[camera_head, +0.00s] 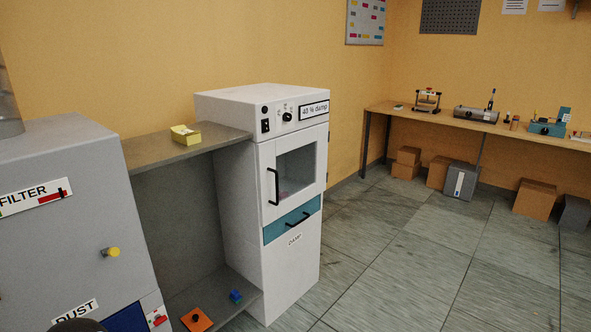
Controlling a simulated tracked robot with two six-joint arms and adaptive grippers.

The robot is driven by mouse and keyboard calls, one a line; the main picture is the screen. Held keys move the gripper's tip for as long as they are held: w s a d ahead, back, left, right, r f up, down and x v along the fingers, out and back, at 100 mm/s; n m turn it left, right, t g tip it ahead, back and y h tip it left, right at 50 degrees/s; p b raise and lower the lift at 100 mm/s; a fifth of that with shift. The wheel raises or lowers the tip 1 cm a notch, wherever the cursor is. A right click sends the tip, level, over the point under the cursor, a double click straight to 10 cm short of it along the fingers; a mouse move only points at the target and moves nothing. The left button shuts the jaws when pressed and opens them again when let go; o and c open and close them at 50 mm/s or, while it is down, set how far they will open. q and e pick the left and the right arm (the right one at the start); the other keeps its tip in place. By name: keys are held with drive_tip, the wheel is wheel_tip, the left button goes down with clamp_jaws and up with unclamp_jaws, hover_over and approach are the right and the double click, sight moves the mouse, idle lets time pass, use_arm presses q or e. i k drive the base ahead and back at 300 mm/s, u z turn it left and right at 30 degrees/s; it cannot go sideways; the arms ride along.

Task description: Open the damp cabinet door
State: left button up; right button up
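The damp cabinet (243,190) is a tall white unit left of the picture's middle, with a "40 % damp" label on its top panel. Its windowed door (313,182) looks shut. A black vertical handle (273,187) is on the door's left side. Below the door is a blue drawer (278,229) with a black handle, and under it a label that seems to read "DAMP". Neither of my grippers shows in this view. A dark rounded shape at the bottom left edge is too cut off to identify.
A grey filter unit (75,205) with a yellow knob stands at the left. A grey shelf (190,149) with a yellow box adjoins the cabinet. A wooden workbench (440,116) with devices and boxes below is at the back right. The tiled floor (410,255) right of the cabinet is clear.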

sight(271, 209)
drive_tip(key=u, duration=0.1)
drive_tip(key=i, duration=0.85)
drive_tip(key=u, duration=0.15)
